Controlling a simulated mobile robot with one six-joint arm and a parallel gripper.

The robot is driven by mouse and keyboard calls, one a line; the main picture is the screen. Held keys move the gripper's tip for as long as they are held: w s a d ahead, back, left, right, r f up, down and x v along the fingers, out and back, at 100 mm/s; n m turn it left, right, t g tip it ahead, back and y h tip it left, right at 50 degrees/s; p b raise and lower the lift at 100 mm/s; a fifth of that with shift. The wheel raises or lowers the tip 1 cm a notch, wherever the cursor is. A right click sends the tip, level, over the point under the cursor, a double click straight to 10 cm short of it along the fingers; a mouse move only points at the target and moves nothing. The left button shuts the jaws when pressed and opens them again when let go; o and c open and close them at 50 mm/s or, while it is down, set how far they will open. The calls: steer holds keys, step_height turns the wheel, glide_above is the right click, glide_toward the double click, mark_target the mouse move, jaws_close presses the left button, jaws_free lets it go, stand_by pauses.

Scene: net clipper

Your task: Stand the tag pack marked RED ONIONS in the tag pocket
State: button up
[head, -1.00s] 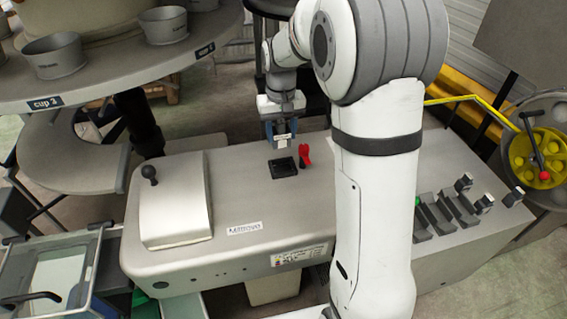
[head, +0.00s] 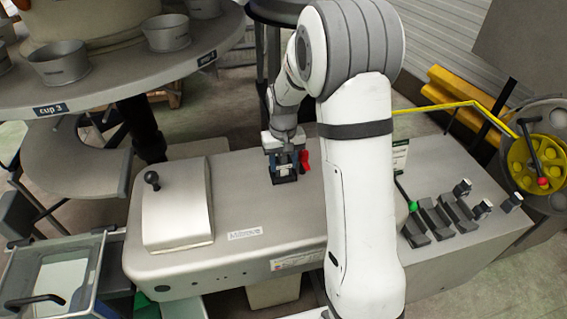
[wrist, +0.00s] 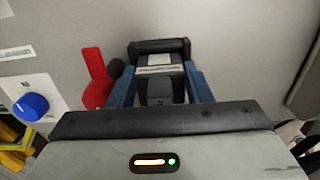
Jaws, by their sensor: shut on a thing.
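My gripper (head: 285,170) is low over the machine top, at the black tag pocket (head: 287,181). In the wrist view its two blue fingers (wrist: 161,88) are shut on a dark tag pack (wrist: 160,86) with a white printed strip. The strip's print is too small to read. The pack is between the fingers and in line with the pocket, whose black rim (wrist: 158,46) shows just beyond it. How far the pack is inside the pocket is hidden by the fingers and the pack itself.
A red lever (head: 305,161) stands close to the right of the pocket; it also shows left of the fingers in the wrist view (wrist: 96,76). A blue knob (wrist: 31,105) is farther left there. Several black holders (head: 437,216) sit on the right of the machine top.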

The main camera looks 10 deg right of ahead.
steer(key=shift+f, duration=0.65)
steer(key=shift+f, duration=0.1)
steer(key=o, duration=0.7)
